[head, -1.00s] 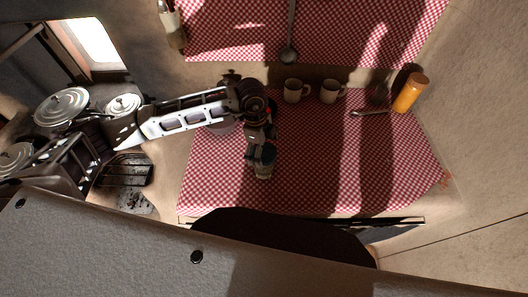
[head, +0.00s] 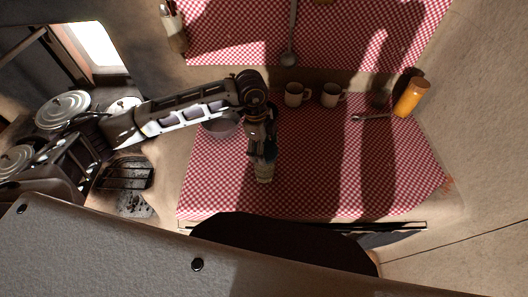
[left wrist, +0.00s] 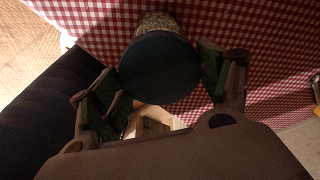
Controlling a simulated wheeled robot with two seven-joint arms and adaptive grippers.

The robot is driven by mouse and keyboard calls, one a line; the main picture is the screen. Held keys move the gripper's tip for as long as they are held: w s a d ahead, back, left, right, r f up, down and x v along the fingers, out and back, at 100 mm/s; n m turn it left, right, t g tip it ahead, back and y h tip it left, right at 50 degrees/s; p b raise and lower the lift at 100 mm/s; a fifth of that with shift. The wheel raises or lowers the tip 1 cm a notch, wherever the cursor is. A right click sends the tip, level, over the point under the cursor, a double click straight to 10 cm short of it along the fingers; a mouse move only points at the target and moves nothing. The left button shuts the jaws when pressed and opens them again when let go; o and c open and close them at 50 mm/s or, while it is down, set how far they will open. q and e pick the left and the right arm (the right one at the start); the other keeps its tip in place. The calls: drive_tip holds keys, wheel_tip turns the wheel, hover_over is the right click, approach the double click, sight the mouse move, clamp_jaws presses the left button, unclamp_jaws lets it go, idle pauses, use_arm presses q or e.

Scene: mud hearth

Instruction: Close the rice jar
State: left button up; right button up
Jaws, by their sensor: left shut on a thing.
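The rice jar (head: 264,173) is a small glass jar with pale contents, standing on the checked cloth. My left gripper (head: 262,153) reaches down over it from behind. In the left wrist view my left gripper (left wrist: 160,78) is shut on the jar's dark round lid (left wrist: 158,68), with one finger on each side. The jar (left wrist: 158,20) with its speckled contents shows just past the lid's far edge. The lid is over or very near the jar mouth; I cannot tell whether it is seated. My right gripper is not in view.
A bowl (head: 220,125) stands behind and left of the jar, below my arm. Two mugs (head: 296,94) (head: 331,94), a spoon (head: 371,117) and an orange bottle (head: 410,97) stand or lie toward the back right. Metal pots (head: 62,109) are at left. The cloth right of the jar is clear.

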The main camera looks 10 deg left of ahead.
use_arm(q)
drive_tip(key=shift+r+b, duration=0.4)
drive_tip(key=shift+r, duration=3)
